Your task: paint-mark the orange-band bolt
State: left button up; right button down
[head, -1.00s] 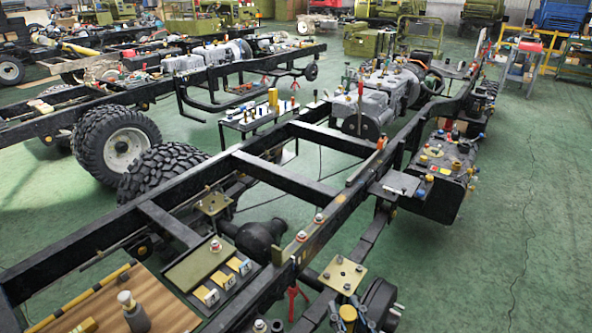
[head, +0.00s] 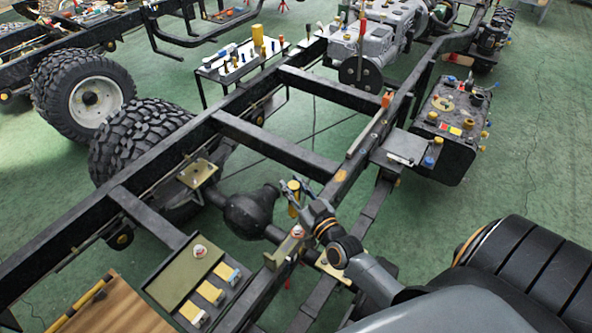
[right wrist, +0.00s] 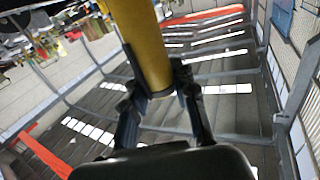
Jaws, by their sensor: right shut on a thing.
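My right gripper (head: 294,194) is shut on a yellow cylinder, likely the paint marker (head: 293,206), above the near chassis rail. The right wrist view shows the same yellow body (right wrist: 145,45) between the two fingers (right wrist: 158,95); its tip is out of that picture. A bolt with a reddish top (head: 298,231) stands on the near rail just below my gripper. Another bolt with a red mark (head: 200,251) stands on the green-topped tray (head: 165,285). I cannot tell which bolt has the orange band. My left gripper is not in view.
The black chassis frame (head: 285,150) fills the middle. A battery-like box (head: 445,125) hangs at the right. A small table with bottles (head: 215,72) stands behind. A wooden board (head: 120,308) lies at the lower left.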

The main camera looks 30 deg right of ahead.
pick_arm(q)
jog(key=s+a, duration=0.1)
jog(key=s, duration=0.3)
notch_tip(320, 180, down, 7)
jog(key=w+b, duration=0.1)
jog(key=b, duration=0.6)
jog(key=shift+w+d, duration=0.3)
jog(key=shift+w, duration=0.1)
pick_arm(e)
notch_tip(320, 180, down, 8)
jog(key=d, duration=0.1)
jog(key=shift+w+d+r+h, duration=0.25)
jog(key=shift+w+d+h, duration=0.05)
jog(key=shift+d, duration=0.1)
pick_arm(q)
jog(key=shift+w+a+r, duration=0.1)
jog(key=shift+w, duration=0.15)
pick_arm(e)
jog(key=shift+f, duration=0.1)
pick_arm(q)
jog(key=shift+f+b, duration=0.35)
jog(key=shift+b, duration=0.05)
pick_arm(e)
jog(key=shift+f, duration=0.55)
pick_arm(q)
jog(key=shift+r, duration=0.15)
pick_arm(e)
jog(key=shift+r, duration=0.15)
